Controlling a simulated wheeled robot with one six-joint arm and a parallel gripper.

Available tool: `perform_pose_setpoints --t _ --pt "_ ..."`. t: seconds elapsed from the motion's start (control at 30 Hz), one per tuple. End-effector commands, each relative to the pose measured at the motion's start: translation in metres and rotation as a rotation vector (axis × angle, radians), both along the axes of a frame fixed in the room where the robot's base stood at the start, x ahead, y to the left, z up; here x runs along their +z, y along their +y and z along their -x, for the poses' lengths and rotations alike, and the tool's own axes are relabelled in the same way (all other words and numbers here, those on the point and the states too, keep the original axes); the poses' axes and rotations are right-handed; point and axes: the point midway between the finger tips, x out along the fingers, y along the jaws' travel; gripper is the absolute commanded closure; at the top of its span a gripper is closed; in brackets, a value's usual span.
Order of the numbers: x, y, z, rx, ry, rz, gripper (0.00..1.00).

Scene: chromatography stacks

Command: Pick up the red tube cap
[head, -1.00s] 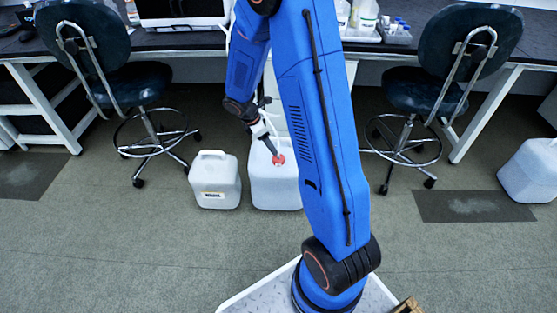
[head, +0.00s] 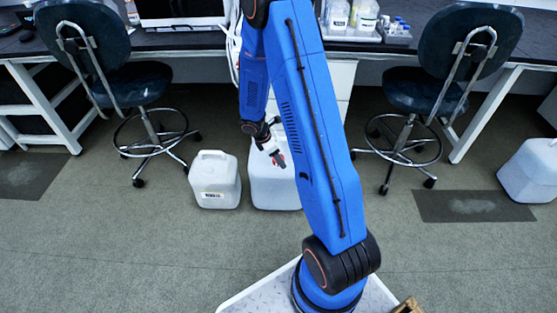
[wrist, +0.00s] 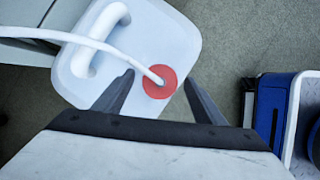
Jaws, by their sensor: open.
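The red tube cap (wrist: 160,83) is a round red disc on top of a white jug (wrist: 150,28) in the wrist view, with a white tube running into its middle. In the head view the cap (head: 281,160) shows as a small red patch on the jug (head: 272,188), partly hidden by my gripper. My gripper (wrist: 157,82) is open, its two dark fingers reaching toward the left and right sides of the cap. I cannot tell whether the fingertips are level with the cap or above it.
A second white jug (head: 215,180) with a label stands just left on the floor. Wheeled lab chairs (head: 105,75) stand on both sides (head: 430,85). A dark-topped bench (head: 185,40) runs behind. Another white jug (head: 530,170) is at far right. The front floor is clear.

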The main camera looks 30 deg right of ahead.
Motion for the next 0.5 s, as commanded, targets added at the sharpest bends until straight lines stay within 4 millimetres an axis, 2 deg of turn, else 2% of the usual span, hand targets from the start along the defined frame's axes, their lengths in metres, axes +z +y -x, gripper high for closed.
perform_pose_setpoints --t 0.2,0.27,0.4,0.5 --pt "-0.0006 -0.0002 0.0000 0.000 0.000 0.000 0.36" --pt "-0.0005 -0.0002 0.0000 0.000 0.000 0.000 0.48" --pt "-0.0005 -0.0002 0.0000 0.000 0.000 0.000 0.81" --pt "-0.0003 -0.0003 -0.0001 0.000 0.000 0.000 0.81"
